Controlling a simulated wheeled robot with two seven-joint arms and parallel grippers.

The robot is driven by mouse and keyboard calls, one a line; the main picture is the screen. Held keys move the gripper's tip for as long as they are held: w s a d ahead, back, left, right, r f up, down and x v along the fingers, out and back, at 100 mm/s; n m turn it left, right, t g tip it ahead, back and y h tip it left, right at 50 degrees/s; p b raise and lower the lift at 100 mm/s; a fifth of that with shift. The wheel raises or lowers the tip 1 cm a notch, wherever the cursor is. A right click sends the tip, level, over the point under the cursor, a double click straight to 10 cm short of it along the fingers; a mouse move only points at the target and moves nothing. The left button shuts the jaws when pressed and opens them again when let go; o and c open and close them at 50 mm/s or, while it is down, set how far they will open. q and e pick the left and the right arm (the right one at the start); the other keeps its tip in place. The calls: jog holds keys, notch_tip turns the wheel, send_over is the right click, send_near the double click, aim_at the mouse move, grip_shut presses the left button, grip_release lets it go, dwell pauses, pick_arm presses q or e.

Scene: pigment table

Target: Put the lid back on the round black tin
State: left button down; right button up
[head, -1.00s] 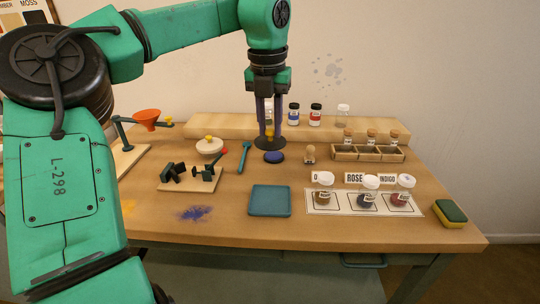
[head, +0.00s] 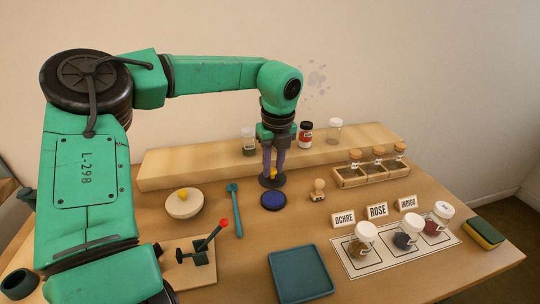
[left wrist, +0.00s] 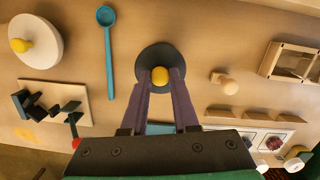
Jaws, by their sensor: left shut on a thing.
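The round black tin (head: 273,200) stands uncovered on the table, with blue pigment inside. My left gripper (head: 273,172) points down and is shut on the yellow knob of the dark round lid (head: 271,183). In the head view the lid shows just above and behind the tin's far rim. In the left wrist view the lid (left wrist: 148,52) lies level between my fingertips (left wrist: 160,76), around its yellow knob. The tin cannot be made out in that view; the lid and my gripper seem to cover it. My right gripper is not in view.
A teal tray (head: 300,275) lies in front. A raised wooden shelf (head: 200,165) with jars runs behind.

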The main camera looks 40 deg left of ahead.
aim_at(275, 179)
pick_arm(q)
jog(key=shift+d+f+b, duration=0.5)
jog(key=shift+d+f, duration=0.05)
jog(key=shift+f, duration=0.3)
jog(key=f+b, duration=0.3)
jog(key=f, duration=0.1)
jog(key=shift+a+f, duration=0.1)
jog(key=shift+a, duration=0.25)
jog(key=shift+f, duration=0.1)
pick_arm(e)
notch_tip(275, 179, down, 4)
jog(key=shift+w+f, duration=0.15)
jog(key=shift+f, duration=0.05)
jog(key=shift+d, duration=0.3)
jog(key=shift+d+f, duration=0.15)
pick_arm(q)
jog(key=shift+f+b, duration=0.1)
jog(key=shift+b, duration=0.75)
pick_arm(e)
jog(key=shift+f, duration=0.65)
